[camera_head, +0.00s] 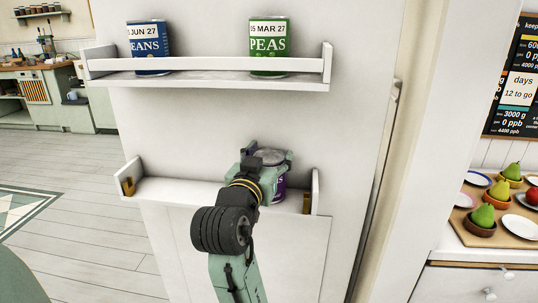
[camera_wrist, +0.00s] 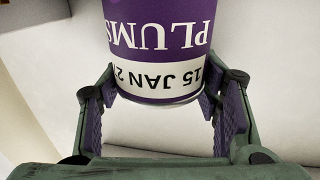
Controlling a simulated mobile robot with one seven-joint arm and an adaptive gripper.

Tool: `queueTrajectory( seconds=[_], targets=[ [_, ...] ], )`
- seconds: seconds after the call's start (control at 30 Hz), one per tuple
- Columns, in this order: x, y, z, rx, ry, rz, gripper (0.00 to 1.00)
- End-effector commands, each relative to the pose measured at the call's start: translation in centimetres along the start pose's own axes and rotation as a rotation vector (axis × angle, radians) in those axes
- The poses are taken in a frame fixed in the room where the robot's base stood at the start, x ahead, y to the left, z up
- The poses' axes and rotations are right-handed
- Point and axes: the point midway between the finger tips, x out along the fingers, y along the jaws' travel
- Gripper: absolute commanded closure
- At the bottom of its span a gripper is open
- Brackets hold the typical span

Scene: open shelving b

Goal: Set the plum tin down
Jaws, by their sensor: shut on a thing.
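The plum tin (camera_head: 279,190) is purple with a white date label and a grey lid. It is at the right part of the lower shelf (camera_head: 200,191), mostly hidden behind my gripper (camera_head: 266,168). In the wrist view the tin (camera_wrist: 155,45) appears upside down, with its label reading "PLUMS" and "15 JAN 2". My gripper is shut on the tin, a finger on each side. I cannot tell whether the tin's base touches the shelf.
The upper shelf (camera_head: 205,84) holds a blue beans tin (camera_head: 149,48) and a green peas tin (camera_head: 269,47). The left part of the lower shelf is clear. Raised ends bound both shelves. At right, a counter holds a wooden board (camera_head: 487,236) with fruit and dishes.

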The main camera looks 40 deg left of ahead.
Motion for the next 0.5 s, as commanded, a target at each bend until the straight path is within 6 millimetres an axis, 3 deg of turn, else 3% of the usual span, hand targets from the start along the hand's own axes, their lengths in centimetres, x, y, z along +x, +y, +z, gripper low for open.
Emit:
queueTrajectory(
  seconds=[0.3, 0.33, 0.5],
  targets=[
    [-0.05, 0.02, 0.15, 0.001, 0.004, 0.0, 1.0],
    [-0.02, 0.01, 0.21, 0.0, 0.001, 0.0, 0.41],
    [-0.02, 0.0, 0.17, 0.0, 0.001, 0.0, 0.3]
  ],
)
